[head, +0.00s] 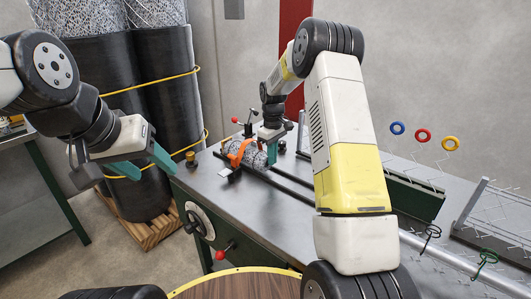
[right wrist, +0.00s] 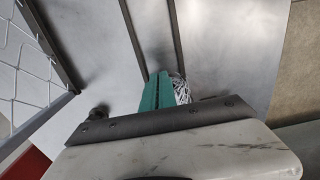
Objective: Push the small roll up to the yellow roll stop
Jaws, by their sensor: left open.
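The small roll (head: 258,159) is a grey wire-mesh roll lying on the bench along dark rails. An orange bracket (head: 238,153) stands over its left part. A small brass-yellow knob (head: 191,159) sits at the bench's left edge, apart from the roll; I cannot tell for sure which is the yellow roll stop. My right gripper (head: 271,153) has its teal fingers down at the roll's right end. In the right wrist view the fingers (right wrist: 156,92) are together, beside the partly hidden roll (right wrist: 181,91); contact is unclear. My left gripper (head: 153,172) is open and empty, left of the bench.
The metal bench (head: 210,180) has dark rails (head: 290,183) running right from the roll. A red-knobbed clamp (head: 249,121) stands behind the roll. Blue, red and yellow rings (head: 423,135) and wire mesh are at right. Tall black-wrapped rolls (head: 160,90) stand behind my left arm.

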